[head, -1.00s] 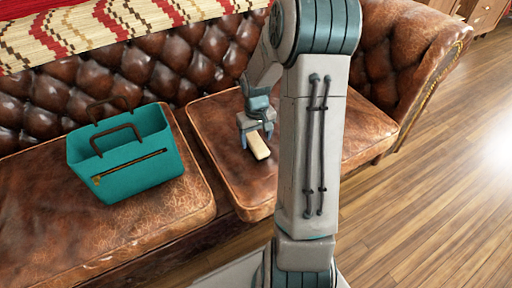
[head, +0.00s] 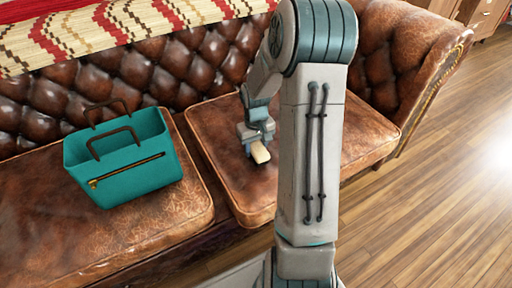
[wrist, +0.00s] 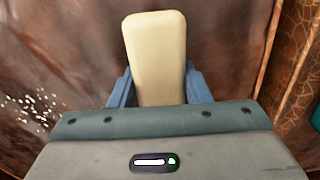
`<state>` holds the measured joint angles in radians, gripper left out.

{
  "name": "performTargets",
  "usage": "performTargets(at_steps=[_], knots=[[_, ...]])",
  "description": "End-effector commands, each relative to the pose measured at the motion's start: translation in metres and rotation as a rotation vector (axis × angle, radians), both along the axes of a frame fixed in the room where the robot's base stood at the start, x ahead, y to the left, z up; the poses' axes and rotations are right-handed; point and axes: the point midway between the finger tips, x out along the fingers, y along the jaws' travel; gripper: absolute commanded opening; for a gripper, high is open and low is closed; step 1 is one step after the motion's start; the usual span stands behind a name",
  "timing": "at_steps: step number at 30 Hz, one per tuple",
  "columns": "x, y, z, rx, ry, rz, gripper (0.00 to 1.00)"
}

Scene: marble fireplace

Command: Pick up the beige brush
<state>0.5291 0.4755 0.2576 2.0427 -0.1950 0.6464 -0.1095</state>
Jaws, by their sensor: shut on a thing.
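The beige brush (head: 260,152) is a small pale block at my gripper (head: 250,150), over the right seat cushion of the brown leather sofa. In the wrist view the brush (wrist: 156,50) stands out lengthwise between the two blue fingers of my gripper (wrist: 157,88). The fingers are shut on its sides. The near end of the brush is hidden behind the gripper body. I cannot tell how far the brush is from the cushion.
A teal handbag (head: 125,160) with dark handles stands on the left cushion (head: 170,215). The tufted sofa back (head: 120,75) rises behind, with a patterned red and cream blanket (head: 90,30) on top. Open wooden floor (head: 430,200) lies to the right.

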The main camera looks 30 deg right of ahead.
Motion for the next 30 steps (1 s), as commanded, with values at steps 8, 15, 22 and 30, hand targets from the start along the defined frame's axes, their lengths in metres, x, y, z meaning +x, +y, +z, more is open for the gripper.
performTargets(at_steps=[8,15,22,30], knots=[[0.001,0.000,0.039,-0.001,-0.003,0.000,0.19],[-0.042,-0.026,0.073,-0.002,-0.001,-0.007,0.19],[-0.081,-0.049,0.098,-0.002,-0.002,-0.005,0.19],[-0.099,-0.059,0.108,0.000,-0.001,-0.001,0.19]])
